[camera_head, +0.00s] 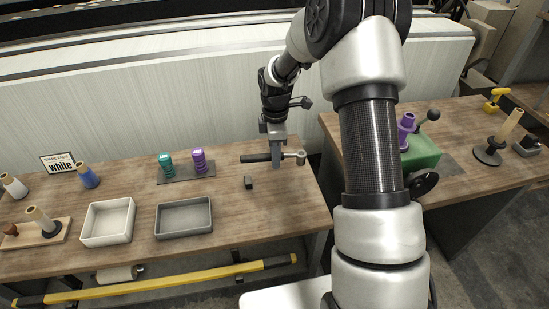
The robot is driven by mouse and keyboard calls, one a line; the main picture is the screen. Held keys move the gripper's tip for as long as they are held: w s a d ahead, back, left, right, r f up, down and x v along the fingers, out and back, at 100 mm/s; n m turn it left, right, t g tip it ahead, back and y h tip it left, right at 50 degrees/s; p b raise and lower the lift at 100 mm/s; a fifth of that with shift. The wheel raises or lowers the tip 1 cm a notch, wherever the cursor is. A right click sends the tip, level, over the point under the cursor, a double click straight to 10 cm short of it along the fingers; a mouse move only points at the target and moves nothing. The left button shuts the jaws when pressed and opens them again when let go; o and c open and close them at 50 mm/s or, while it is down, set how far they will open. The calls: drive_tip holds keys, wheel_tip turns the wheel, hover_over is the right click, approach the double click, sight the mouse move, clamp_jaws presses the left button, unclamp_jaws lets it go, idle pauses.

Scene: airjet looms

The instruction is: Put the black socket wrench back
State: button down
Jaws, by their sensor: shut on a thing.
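The black socket wrench (254,158) lies crosswise in my gripper (276,163). Its black handle points left and its grey ring-like head sticks out on the right. My gripper is shut on the wrench near its middle, over the right part of the left wooden table (225,226). The wrench looks held level above the tabletop; the exact gap cannot be told. The gripper hides the middle of the wrench. No clearly marked place for the wrench can be made out.
A small dark block (248,183) stands just below the handle. A grey tray (184,232), a white tray (88,240) and a dark plate (172,180) with green and purple items are to the left. A second table (462,182) with a green block (421,153) is right.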

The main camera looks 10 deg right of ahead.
drive_tip(key=shift+w+r+n, duration=0.35)
drive_tip(key=shift+w+n, duration=0.05)
drive_tip(key=shift+n, duration=0.2)
drive_tip(key=shift+d+r, duration=0.1)
drive_tip(key=shift+f+b, duration=2)
drive_tip(key=shift+f, duration=1.6)
drive_tip(key=shift+f+b, duration=0.6)
drive_tip(key=shift+f, duration=0.4)
drive_tip(key=c, duration=1)
unclamp_jaws()
drive_tip(key=shift+r, duration=0.1)
